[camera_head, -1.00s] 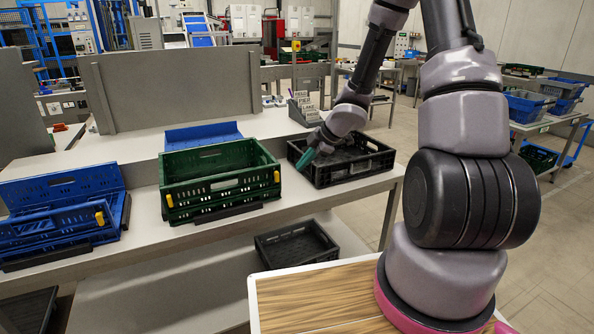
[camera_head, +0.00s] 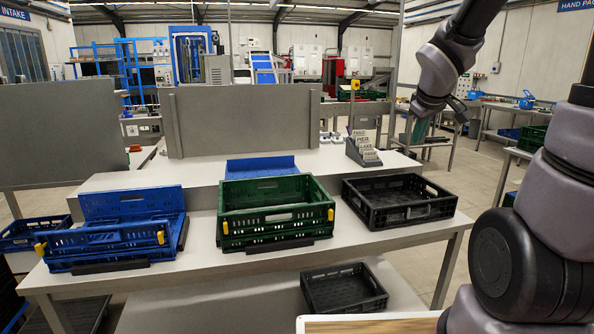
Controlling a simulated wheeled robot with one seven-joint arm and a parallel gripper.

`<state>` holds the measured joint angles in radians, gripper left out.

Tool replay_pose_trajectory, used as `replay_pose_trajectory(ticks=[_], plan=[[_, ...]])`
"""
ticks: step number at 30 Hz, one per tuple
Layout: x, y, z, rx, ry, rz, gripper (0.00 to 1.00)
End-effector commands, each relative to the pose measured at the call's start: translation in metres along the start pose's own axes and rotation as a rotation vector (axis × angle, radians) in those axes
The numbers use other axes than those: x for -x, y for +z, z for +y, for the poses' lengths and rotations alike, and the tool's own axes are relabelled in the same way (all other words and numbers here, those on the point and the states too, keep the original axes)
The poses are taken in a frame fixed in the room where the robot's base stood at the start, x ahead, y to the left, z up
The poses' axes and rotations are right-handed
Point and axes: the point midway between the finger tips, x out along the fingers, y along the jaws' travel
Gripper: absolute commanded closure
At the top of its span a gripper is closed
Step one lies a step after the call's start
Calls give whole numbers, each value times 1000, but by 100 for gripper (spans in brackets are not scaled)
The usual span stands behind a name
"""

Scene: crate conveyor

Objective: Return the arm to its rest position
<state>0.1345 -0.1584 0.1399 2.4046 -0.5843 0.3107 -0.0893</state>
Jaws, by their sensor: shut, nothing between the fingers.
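My gripper (camera_head: 418,129) hangs from the grey and black arm at the upper right of the head view. The arm's thick lower links fill the right edge of the view.
A green crate (camera_head: 275,229) and a blue crate (camera_head: 105,243) with a raised back panel stand on the table (camera_head: 200,254). A small black crate (camera_head: 343,290) sits on the lower shelf. A card holder (camera_head: 362,150) stands behind. A grey panel (camera_head: 240,122) rises at the back.

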Motion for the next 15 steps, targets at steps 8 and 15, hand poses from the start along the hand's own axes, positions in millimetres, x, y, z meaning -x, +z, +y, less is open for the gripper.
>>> replay_pose_trajectory(ticks=[8,15], plan=[[118,40,-25,-570,-85,-16,100],[178,59,-67,-867,-273,-20,100]])
